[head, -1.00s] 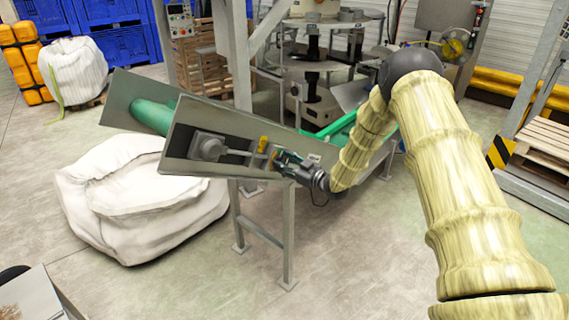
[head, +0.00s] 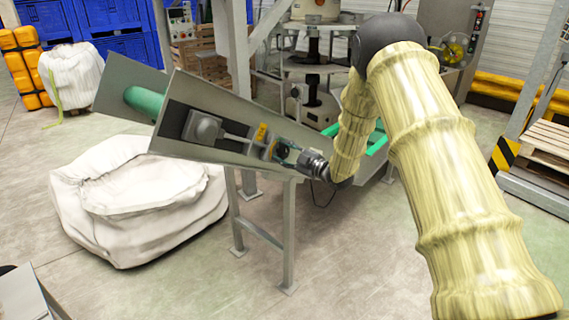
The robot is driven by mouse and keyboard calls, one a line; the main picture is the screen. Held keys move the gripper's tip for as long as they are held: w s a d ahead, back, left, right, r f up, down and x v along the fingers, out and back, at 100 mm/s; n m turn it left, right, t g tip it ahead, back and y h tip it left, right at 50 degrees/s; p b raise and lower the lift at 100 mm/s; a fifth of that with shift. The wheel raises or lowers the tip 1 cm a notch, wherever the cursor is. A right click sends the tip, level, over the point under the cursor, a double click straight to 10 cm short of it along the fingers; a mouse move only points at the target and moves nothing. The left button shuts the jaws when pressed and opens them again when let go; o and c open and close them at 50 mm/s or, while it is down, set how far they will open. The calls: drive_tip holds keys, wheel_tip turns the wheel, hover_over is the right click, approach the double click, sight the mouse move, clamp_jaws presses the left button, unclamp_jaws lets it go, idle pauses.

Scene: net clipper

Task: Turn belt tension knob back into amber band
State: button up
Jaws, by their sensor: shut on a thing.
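The conveyor's tail end (head: 205,158) is a grey side plate on a stand, tilted up to the left. A recess in the plate holds a grey bearing block (head: 203,128), a rod and a small amber part (head: 262,133). My gripper (head: 282,152) reaches in from the right at the recess's lower right end. It is shut around the belt tension knob there. The jaws hide most of the knob, so its marks and setting cannot be read. I cannot tell whether the amber part is the amber band.
A white bulk bag (head: 135,205) stands on the floor below the conveyor at left. Grey stand legs (head: 288,235) stand below the plate. A steel machine (head: 310,70) is behind. The floor at front centre is clear.

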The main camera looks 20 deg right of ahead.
drive_tip(key=n+b, duration=0.3)
drive_tip(key=b, duration=0.2)
drive_tip(key=f+n+b, duration=0.1)
drive_tip(key=n+b, duration=0.3)
drive_tip(key=b, duration=0.1)
drive_tip(key=shift+a+f, duration=0.1)
drive_tip(key=shift+a, duration=0.05)
drive_tip(key=n+b, duration=0.4)
drive_tip(key=b, duration=0.1)
drive_tip(key=shift+s, duration=0.1)
drive_tip(key=shift+n+b, duration=0.75)
drive_tip(key=shift+n, duration=0.05)
drive_tip(key=o, duration=1)
drive_tip(key=shift+r, duration=0.2)
drive_tip(key=shift+o, duration=0.2)
drive_tip(key=v, duration=1.2)
